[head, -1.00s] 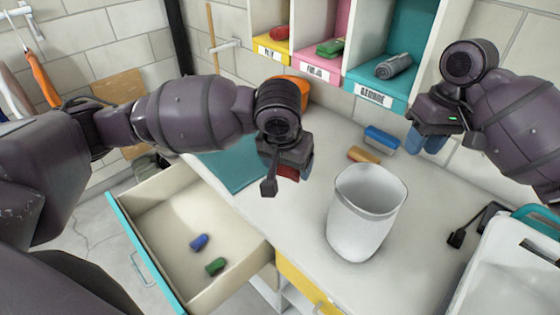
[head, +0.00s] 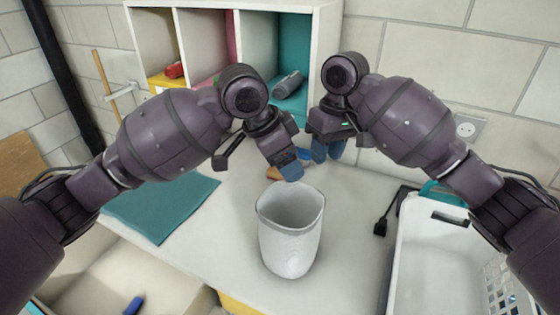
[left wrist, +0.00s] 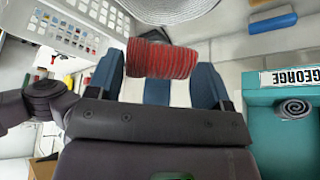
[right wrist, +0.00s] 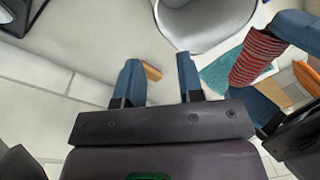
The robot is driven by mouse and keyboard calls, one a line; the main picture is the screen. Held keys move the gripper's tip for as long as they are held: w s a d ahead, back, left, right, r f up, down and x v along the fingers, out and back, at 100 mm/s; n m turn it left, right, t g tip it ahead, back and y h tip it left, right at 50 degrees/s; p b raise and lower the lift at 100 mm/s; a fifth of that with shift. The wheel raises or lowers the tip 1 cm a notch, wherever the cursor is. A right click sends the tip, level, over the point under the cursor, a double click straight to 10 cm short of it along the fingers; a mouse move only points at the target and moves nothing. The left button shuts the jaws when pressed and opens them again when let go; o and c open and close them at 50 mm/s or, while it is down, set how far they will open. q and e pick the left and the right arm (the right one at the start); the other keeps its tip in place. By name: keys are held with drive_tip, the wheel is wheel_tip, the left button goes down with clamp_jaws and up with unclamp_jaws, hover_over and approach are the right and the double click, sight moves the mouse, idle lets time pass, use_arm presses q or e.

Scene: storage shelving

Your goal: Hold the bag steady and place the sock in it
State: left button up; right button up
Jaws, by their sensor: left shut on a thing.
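The bag (head: 290,245) is a pale, open-topped, upright container on the counter. It also shows in the left wrist view (left wrist: 165,8) and the right wrist view (right wrist: 205,25). A rolled red striped sock (left wrist: 162,60) is between the fingers of my left gripper (left wrist: 158,82), which is shut on it. The sock also shows in the right wrist view (right wrist: 255,57). In the head view my left gripper (head: 290,168) is above and behind the bag's rim, and the sock is hidden. My right gripper (head: 328,150) is open and empty, above and right of the bag, not touching it.
Behind stand cubbies with a red roll (head: 175,70) and a grey roll (head: 288,85). A white basket (head: 430,255) is at right, with a black tool (head: 382,225) beside it. A teal mat (head: 165,205) lies left; an open drawer (head: 185,300) holds a blue roll (head: 134,305).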

sight(317, 194)
use_arm(q)
drive_tip(key=shift+m+g+h, duration=0.3)
drive_tip(key=shift+m+g, duration=0.1)
drive_tip(key=shift+m, duration=0.6)
use_arm(e)
drive_tip(key=f, duration=0.8)
drive_tip(key=a+f, duration=0.1)
drive_tip(key=f, duration=0.3)
drive_tip(key=shift+s+a, duration=0.1)
drive_tip(key=shift+s, duration=0.3)
drive_tip(key=shift+c, duration=0.2)
